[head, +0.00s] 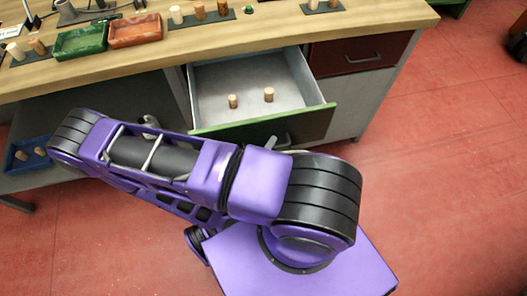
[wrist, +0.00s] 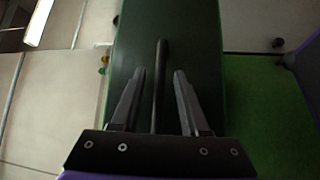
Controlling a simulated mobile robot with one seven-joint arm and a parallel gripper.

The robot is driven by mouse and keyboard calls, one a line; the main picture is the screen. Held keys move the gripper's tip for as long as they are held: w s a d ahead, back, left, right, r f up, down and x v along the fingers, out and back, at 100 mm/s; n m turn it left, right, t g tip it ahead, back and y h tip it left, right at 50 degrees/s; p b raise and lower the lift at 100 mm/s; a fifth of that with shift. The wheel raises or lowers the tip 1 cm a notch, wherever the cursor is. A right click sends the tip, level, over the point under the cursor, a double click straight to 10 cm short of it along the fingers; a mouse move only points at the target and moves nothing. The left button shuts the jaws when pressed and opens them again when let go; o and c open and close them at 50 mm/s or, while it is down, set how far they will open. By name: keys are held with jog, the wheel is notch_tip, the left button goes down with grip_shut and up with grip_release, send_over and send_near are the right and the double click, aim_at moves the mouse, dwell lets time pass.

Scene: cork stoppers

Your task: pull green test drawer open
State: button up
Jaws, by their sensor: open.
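The green test drawer (head: 310,126) stands pulled out from the bench in the head view, with its pale inside and green top edge showing. Two corks (head: 269,94) stand upright inside it. In the wrist view the dark green drawer front (wrist: 205,50) fills the middle, and its dark bar handle (wrist: 160,60) runs up the picture. My gripper (wrist: 160,74) is open, with one finger on each side of the handle and a gap showing on both sides. In the head view my arm hides most of the gripper.
The wooden bench top (head: 130,68) holds a green tray (head: 80,41), an orange tray (head: 135,30) and several corks in dark racks. A dark red drawer (head: 360,54) is shut at the right. A blue tray (head: 22,165) sits at lower left. Red floor is clear at right.

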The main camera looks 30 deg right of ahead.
jog(key=shift+a, duration=0.1)
jog(key=v, duration=1.7)
jog(key=shift+s, duration=0.2)
